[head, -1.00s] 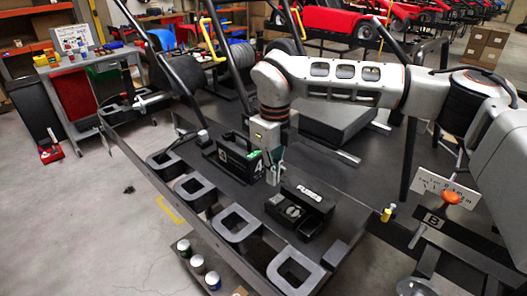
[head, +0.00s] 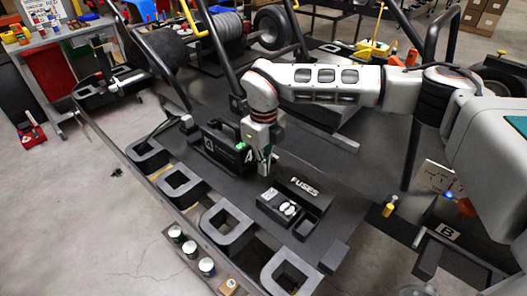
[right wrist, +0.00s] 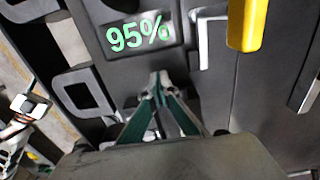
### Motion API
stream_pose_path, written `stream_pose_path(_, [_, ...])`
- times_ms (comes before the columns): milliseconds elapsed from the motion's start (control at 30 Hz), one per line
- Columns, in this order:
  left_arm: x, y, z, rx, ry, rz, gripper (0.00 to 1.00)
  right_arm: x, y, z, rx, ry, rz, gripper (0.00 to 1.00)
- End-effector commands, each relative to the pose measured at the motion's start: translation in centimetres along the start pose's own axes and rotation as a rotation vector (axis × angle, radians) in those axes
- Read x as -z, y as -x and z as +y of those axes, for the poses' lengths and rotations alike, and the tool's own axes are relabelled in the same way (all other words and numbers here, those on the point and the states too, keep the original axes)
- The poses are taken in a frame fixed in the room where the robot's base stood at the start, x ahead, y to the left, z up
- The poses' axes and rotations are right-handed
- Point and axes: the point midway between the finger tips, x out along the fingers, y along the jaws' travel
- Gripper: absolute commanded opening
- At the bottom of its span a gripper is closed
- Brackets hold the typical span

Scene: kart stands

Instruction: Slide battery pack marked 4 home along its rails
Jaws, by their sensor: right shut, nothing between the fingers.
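The battery pack marked 4 (head: 220,150) is a black box with a top handle. It stands upright on the dark kart floor, left of my right gripper (head: 263,168). A dark casing with a green "95%" display (right wrist: 138,34) fills the upper left of the right wrist view, just beyond the shut fingertips (right wrist: 158,82). The fingers hold nothing and are close to the pack's end; I cannot tell whether they touch it. The rails under the pack are hidden or too dark to make out. My left gripper is not seen.
A black fuse box (head: 290,210) marked FUSES sits just in front of my right gripper. Square black frames (head: 228,228) line the near side, with several small cans (head: 190,250) below. Dark kart tubes (head: 160,55) rise behind. A yellow bar (right wrist: 247,22) shows in the right wrist view.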

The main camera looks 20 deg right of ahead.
Motion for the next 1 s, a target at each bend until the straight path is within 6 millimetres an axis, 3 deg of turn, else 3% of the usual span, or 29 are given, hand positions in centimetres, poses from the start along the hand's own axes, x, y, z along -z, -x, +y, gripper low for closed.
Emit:
stream_pose_path(67, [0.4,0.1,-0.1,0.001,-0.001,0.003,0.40,0.1,-1.7,0.1,-0.002,0.000,0.003,0.00])
stream_pose_path(200, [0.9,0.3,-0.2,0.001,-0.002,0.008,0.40,-2.1,-1.2,0.1,0.001,-0.001,-0.001,0.00])
stream_pose_path(400, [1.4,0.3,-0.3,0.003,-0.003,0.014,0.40,-3.6,-1.2,0.0,0.001,-0.001,0.000,0.00])
stream_pose_path(1000, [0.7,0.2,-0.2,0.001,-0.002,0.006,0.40,-4.9,-1.3,0.1,0.001,0.000,-0.001,0.00])
